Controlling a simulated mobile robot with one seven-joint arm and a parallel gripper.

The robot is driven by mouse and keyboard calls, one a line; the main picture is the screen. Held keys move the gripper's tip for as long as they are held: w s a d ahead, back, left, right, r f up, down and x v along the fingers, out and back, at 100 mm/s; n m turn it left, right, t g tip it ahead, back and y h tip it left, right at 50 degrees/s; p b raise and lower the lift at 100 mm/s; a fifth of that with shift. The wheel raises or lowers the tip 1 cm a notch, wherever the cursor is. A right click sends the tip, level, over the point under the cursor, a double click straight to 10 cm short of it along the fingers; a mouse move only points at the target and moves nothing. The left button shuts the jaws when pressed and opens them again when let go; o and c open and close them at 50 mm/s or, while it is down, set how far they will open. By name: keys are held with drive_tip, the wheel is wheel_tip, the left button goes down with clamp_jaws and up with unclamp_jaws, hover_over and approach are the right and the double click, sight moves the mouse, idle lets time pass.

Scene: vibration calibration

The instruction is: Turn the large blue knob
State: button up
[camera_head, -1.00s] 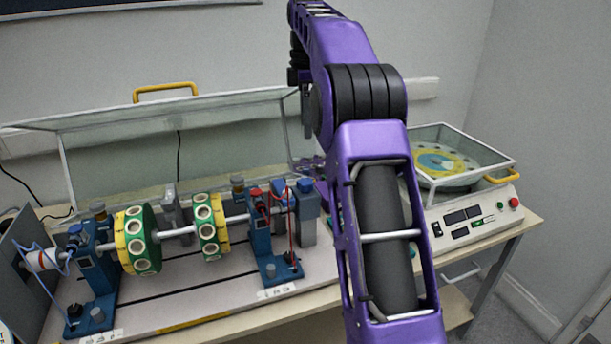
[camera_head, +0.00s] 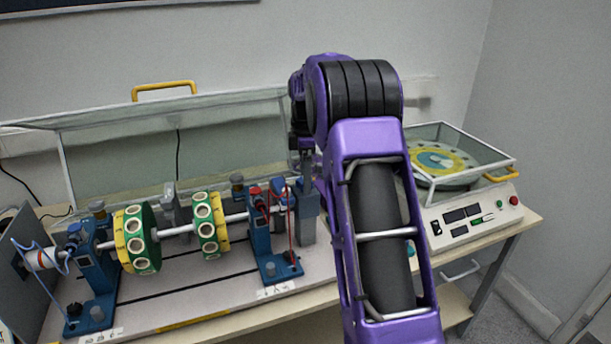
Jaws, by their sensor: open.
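Several blue parts show on the rotor rig. I cannot tell for sure which of these is the large blue knob. My gripper (camera_head: 306,172) points down over the top of the blue post. It is small, dark and partly hidden by my purple arm, so contact with the post is unclear. A small teal knob (camera_head: 411,249) shows just right of my arm.
The rotor shaft carries two green and yellow discs (camera_head: 138,239) (camera_head: 210,224). A clear cover (camera_head: 122,163) with a yellow handle stands open behind it. A control box (camera_head: 474,222) with a red button and a glass-lidded turntable (camera_head: 440,162) are on the right.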

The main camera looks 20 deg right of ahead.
clamp_jaws()
idle(0.4)
drive_tip(key=shift+m, duration=0.3)
